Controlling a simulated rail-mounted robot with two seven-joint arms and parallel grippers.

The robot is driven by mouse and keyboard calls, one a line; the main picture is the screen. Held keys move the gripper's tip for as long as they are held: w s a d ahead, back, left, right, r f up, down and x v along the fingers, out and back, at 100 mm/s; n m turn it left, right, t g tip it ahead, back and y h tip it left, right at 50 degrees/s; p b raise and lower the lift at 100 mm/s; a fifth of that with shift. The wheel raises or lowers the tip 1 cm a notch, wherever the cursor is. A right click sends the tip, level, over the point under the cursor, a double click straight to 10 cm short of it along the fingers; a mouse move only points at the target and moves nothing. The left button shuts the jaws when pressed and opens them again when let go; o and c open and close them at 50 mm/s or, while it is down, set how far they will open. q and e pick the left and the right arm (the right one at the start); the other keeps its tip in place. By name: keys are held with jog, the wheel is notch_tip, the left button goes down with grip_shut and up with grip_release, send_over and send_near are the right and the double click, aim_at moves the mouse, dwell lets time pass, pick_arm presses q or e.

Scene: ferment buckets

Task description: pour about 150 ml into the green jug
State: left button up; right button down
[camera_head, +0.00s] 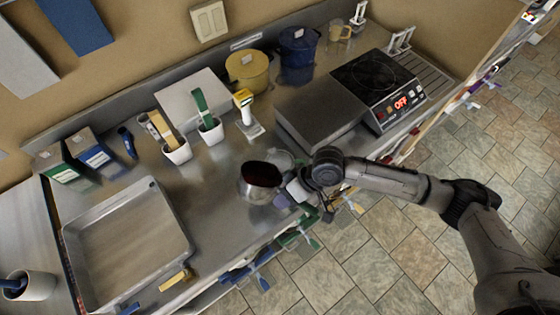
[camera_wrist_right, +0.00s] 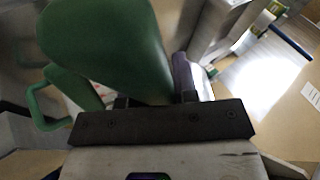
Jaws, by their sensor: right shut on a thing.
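In the head view my right gripper (camera_head: 292,192) is at the counter's front edge, close against a shiny metal vessel (camera_head: 248,190) with a dark red mouth. In the right wrist view a large smooth green thing (camera_wrist_right: 110,40) fills the upper left and narrows down between the fingers of my right gripper (camera_wrist_right: 154,98), which is shut on it. A green loop (camera_wrist_right: 35,105) shows at its left. I cannot tell whether this is the green jug or how it joins the metal vessel. My left gripper is not in view.
A large metal tray (camera_head: 130,245) lies left on the counter. White cups (camera_head: 178,152), a yellow-headed device (camera_head: 245,115), a yellow pot (camera_head: 247,70) and a blue pot (camera_head: 297,50) stand behind. A hob (camera_head: 375,75) reading OFF is at right. Coloured tools (camera_head: 300,240) hang along the front edge.

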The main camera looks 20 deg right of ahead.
jog(key=shift+w+d+r, duration=0.25)
jog(key=shift+r, duration=0.2)
jog(key=shift+w+d+r+y, duration=0.1)
jog(key=shift+d+r+y, duration=0.1)
jog(key=shift+y, duration=0.1)
jog(key=shift+g+b, duration=0.3)
jog(key=shift+b, duration=0.2)
jog(key=shift+w+d+r+y+b, duration=0.1)
jog(key=shift+r+y+b, duration=0.15)
jog(key=shift+b, duration=0.25)
jog(key=shift+w+d+r+m+g+y+b, duration=0.1)
jog(key=shift+d+r+m+g+y+b, duration=0.15)
jog(key=shift+y+b, duration=0.3)
dwell(0.5)
jog(key=shift+f+b, duration=0.15)
jog(key=shift+b, duration=0.35)
jog(key=shift+f+g+y+b, duration=0.1)
jog(key=shift+g+y+b, duration=0.25)
jog(key=shift+b, duration=0.4)
